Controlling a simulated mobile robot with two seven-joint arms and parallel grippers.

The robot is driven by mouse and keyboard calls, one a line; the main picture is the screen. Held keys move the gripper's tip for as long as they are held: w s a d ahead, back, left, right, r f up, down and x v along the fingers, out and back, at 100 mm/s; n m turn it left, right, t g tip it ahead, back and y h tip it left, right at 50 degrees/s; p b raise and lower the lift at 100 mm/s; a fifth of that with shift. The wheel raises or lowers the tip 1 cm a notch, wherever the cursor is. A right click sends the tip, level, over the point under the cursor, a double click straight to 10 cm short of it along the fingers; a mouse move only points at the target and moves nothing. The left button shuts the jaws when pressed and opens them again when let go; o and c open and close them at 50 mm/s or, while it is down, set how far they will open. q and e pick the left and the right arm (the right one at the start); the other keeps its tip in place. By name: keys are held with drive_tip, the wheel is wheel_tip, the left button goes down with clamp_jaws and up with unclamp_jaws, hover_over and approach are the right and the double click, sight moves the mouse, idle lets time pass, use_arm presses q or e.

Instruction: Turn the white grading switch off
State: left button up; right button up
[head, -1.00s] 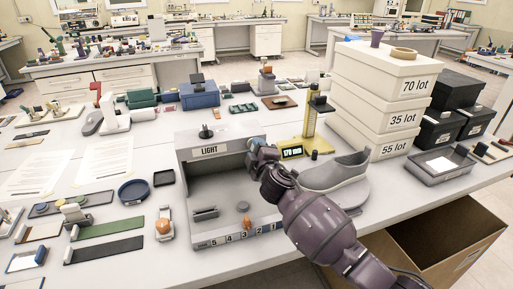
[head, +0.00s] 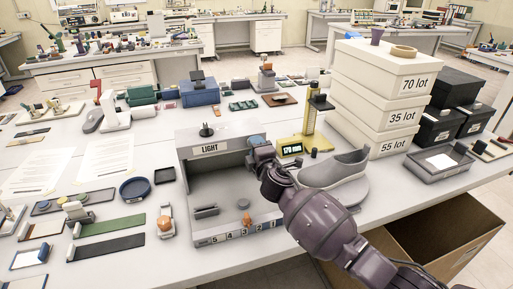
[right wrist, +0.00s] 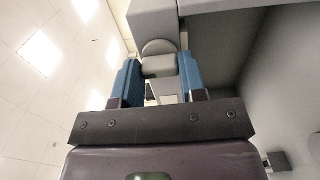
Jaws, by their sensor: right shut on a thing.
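The grey grading booth (head: 184,166) labelled LIGHT stands in the middle of the table, with a numbered strip along its front. A pale, rounded switch lever (right wrist: 160,67) shows in the right wrist view, against the grey housing. My right gripper (right wrist: 159,76) has its two blue fingers on either side of this lever and is shut on it. In the head view the right gripper (head: 257,146) is at the booth's upper right front corner, and there the switch is hidden behind it. Its on or off position cannot be told. My left gripper is not in view.
A grey shoe (head: 340,170) stands on a round base right of the booth, close to my right arm. A yellow gauge (head: 309,122) with a lit display is behind it. White lot boxes (head: 375,95) are stacked at right. An open cardboard box (head: 455,225) is below the table edge.

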drive_tip(key=o, duration=0.9)
drive_tip(key=shift+s, duration=0.1)
drive_tip(key=v, duration=1)
drive_tip(key=shift+s+d, duration=0.1)
drive_tip(key=shift+s, duration=0.25)
